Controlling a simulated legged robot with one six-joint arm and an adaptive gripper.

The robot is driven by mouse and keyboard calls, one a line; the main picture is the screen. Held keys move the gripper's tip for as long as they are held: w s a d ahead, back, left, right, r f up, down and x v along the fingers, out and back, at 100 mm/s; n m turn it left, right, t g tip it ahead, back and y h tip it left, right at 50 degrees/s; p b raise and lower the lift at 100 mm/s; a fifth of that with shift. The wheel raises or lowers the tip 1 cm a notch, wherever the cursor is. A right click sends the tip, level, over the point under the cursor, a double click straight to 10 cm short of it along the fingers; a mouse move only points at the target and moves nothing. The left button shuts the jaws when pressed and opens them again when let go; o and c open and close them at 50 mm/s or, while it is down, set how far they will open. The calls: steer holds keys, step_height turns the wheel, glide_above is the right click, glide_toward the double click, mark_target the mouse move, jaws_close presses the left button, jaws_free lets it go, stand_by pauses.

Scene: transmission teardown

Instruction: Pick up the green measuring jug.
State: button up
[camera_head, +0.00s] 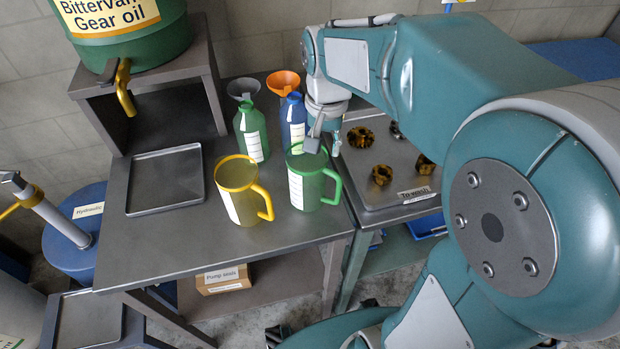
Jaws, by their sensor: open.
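The green measuring jug (307,187) stands upright near the right edge of the dark metal table (190,243). It has a white scale label on its front and its handle points right. My gripper (318,143) points down at the jug's rim, at its back right side. The gripper is open, and I see no object held in it. The fingers are small in view and partly overlap the rim, so I cannot tell whether they touch it or whether one reaches inside.
A yellow measuring jug (238,190) stands just left of the green one. Behind are a green bottle (251,133) and a blue bottle (293,117) with funnels. A shallow tray (165,181) lies at left. Brass-coloured gears (382,174) lie on a tray at right.

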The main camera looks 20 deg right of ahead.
mark_target(324, 168)
steer(key=shift+a+f, duration=0.1)
steer(key=shift+f, duration=0.65)
steer(key=f, duration=0.4)
steer(key=shift+s+d+f, duration=0.2)
steer(key=shift+f, duration=0.2)
steer(key=shift+a, duration=0.1)
jaws_close()
